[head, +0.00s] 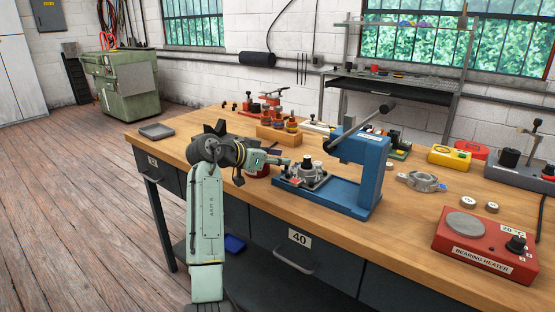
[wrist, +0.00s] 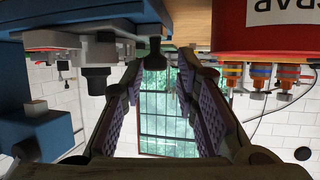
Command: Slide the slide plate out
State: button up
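A blue arbor press (head: 362,165) stands on the workbench, with a grey metal housing (head: 307,173) on its low blue base. The slide plate seems to be the flat part under the housing, but I cannot clearly tell it from the base. In the wrist view, which is upside down, a small black knob (wrist: 155,48) sticks out from the blue base edge (wrist: 90,12). My gripper (head: 284,161) is at the left end of the press base. In the wrist view my gripper (wrist: 160,78) is open, its purple-padded fingers apart, with the knob just beyond or between the tips; contact is not clear.
A dark red can (head: 258,170) stands close beside my gripper; it also shows in the wrist view (wrist: 270,25). A wooden block with coloured parts (head: 279,132) is behind. A red bearing heater (head: 484,243) and a loose metal part (head: 421,181) lie right. The bench's left end is mostly clear.

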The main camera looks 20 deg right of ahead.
jog(key=v, duration=1.2)
jog(key=shift+r, duration=0.15)
